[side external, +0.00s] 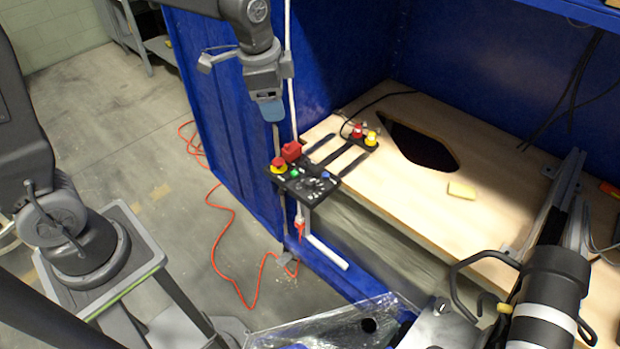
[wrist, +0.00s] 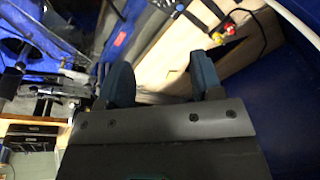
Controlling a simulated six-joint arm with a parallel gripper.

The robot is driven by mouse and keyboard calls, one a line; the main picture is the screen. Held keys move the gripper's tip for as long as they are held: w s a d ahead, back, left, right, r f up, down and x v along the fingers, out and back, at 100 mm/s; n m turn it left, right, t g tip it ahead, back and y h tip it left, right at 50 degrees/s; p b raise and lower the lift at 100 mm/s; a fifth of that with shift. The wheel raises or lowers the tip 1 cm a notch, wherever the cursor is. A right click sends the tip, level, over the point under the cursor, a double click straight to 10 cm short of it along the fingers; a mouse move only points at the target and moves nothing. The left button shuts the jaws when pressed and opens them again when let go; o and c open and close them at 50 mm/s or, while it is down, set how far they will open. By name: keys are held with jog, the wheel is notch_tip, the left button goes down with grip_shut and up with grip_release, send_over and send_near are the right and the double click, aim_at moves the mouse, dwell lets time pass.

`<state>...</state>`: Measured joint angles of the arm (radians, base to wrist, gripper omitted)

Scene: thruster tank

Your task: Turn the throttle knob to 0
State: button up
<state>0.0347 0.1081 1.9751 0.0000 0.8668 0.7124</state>
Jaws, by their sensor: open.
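The black control panel (side external: 306,188) sits at the front left corner of the wooden table top.
A red box (side external: 291,151) stands at the panel's back edge. A small box with red and yellow buttons (side external: 364,136) lies behind, near a dark hole (side external: 420,148) in the table top (side external: 480,210). A blue wall (side external: 225,120) and a white pipe are close to my gripper.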

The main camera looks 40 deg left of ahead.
aim_at(310, 181)
jog(key=w+d+f+m+g, duration=0.15)
jog(key=w+f+m, duration=0.5)
jog(key=f, duration=0.75)
jog(key=shift+n+g, duration=0.35)
jog(key=shift+n, duration=0.2)
jog(key=f, duration=0.4)
jog(key=w+f, duration=0.1)
jog(key=f, duration=0.4)
jog(key=w+f, duration=0.1)
jog(key=f, duration=0.3)
jog(key=shift+a+f, duration=0.1)
jog(key=shift+f, duration=0.25)
jog(key=shift+c, duration=0.4)
jog(key=c, duration=0.8)
jog(key=shift+c, duration=0.2)
